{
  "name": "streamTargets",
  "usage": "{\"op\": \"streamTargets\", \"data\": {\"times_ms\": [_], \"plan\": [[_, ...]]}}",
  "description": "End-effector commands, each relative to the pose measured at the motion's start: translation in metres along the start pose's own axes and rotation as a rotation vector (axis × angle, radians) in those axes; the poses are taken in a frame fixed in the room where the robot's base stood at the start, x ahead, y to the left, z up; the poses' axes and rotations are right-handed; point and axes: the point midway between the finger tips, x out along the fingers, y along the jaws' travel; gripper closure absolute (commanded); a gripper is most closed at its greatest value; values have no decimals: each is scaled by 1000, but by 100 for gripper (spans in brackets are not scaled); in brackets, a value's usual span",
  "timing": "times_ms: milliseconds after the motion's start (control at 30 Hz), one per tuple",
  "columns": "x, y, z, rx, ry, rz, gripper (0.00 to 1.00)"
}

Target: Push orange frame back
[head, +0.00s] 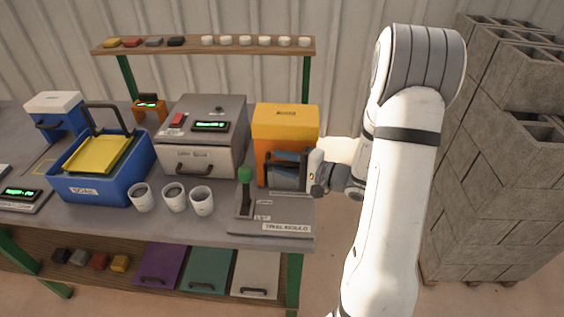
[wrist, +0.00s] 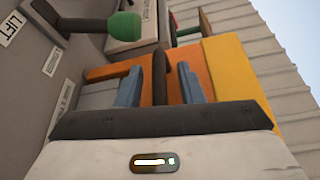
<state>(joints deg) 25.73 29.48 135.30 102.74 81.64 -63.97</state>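The orange frame (head: 286,122) stands at the right end of the bench, with a dark bar across its front. It also fills the middle right of the wrist view (wrist: 232,72). My gripper (wrist: 160,84) is at its front, with two blue-grey fingers apart. In the wrist view the dark bar (wrist: 160,78) runs between the fingers, with a visible gap on each side. In the head view my gripper's white body (head: 316,172) is just right of the frame's front. Whether the fingers touch anything is not clear.
A grey base with a green-knobbed lever (head: 245,174) stands just left and in front. A grey box machine (head: 203,135) is left of the frame. Several white cups (head: 174,197) and a blue bin (head: 75,185) stand further left. Concrete blocks (head: 490,150) are stacked at right.

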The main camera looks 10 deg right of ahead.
Motion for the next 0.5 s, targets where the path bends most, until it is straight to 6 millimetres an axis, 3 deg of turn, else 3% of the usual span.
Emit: {"op": "streamTargets", "data": {"times_ms": [133, 500], "plan": [[0, 0, 0, 0, 0, 0, 66], [0, 0, 0, 0, -1, 1, 97]]}}
